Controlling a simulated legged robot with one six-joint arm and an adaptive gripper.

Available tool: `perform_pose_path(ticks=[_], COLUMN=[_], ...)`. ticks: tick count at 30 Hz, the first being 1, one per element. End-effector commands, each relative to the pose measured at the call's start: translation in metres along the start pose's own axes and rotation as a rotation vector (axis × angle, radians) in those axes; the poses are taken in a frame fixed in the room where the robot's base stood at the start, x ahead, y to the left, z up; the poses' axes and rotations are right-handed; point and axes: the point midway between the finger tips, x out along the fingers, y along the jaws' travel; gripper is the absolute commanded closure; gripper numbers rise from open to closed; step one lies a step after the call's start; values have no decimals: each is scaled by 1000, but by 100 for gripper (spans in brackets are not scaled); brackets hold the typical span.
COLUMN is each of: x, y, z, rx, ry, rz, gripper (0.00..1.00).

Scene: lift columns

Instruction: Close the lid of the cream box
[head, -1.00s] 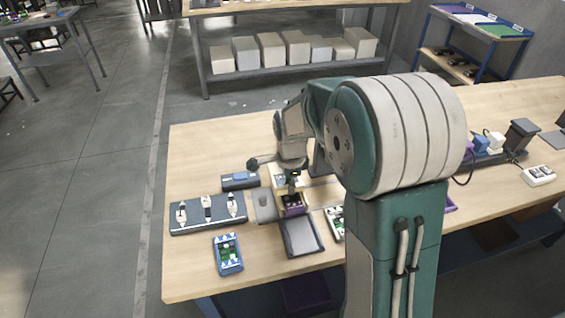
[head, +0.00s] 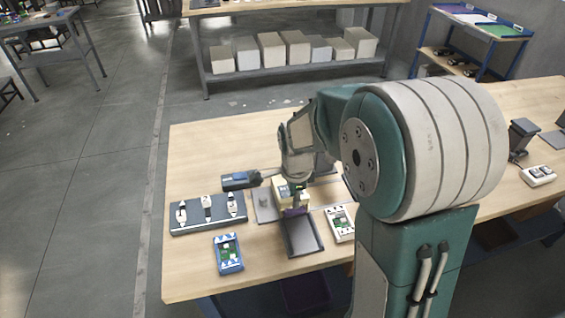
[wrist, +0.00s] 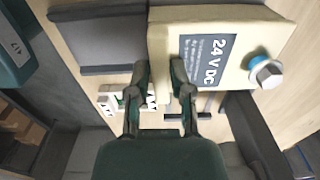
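The cream box (head: 280,190) sits on the wooden table in the head view, partly hidden by my arm. In the wrist view its cream top (wrist: 215,50) shows, with a blue-grey "24 V DC" label and a metal knob with a blue ring (wrist: 266,72) at the right. A purple part (head: 295,212) shows at its near side in the head view.
A dark tray (head: 301,238) lies just in front of the box. A white device (head: 340,223) is to its right. A blue-framed circuit board (head: 228,253) and a dark strip with several white pieces (head: 208,213) lie left. A dark blue device (head: 238,181) is behind left.

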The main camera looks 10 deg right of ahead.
Motion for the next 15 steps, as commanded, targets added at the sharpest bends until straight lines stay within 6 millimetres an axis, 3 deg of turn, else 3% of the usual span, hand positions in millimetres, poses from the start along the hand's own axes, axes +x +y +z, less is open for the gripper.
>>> perform_pose_path(ticks=[15], x=[-1], y=[1], z=[0], rx=[0], ry=[0], rz=[3], gripper=[46])
